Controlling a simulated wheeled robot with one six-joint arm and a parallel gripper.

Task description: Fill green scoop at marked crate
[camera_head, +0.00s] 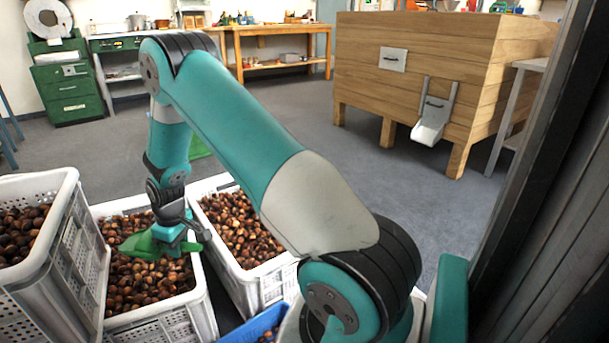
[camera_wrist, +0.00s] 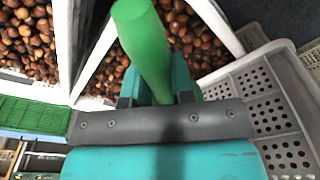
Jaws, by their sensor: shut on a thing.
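My gripper (camera_head: 178,232) is shut on the handle of the green scoop (camera_head: 148,244). In the wrist view the green handle (camera_wrist: 143,45) stands between the two teal fingers of my gripper (camera_wrist: 158,88). In the head view the scoop is over the middle white crate (camera_head: 205,306), which holds many brown chestnuts (camera_head: 140,284). The scoop is low, close to the chestnuts; I cannot tell whether it touches them or holds any. No mark is clear on any crate.
White crates with chestnuts stand close on the left (camera_head: 62,262) and right (camera_head: 272,278). A blue crate (camera_head: 245,327) is at the front. A wooden bin with a metal chute (camera_head: 432,122) stands at back right. The floor between is clear.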

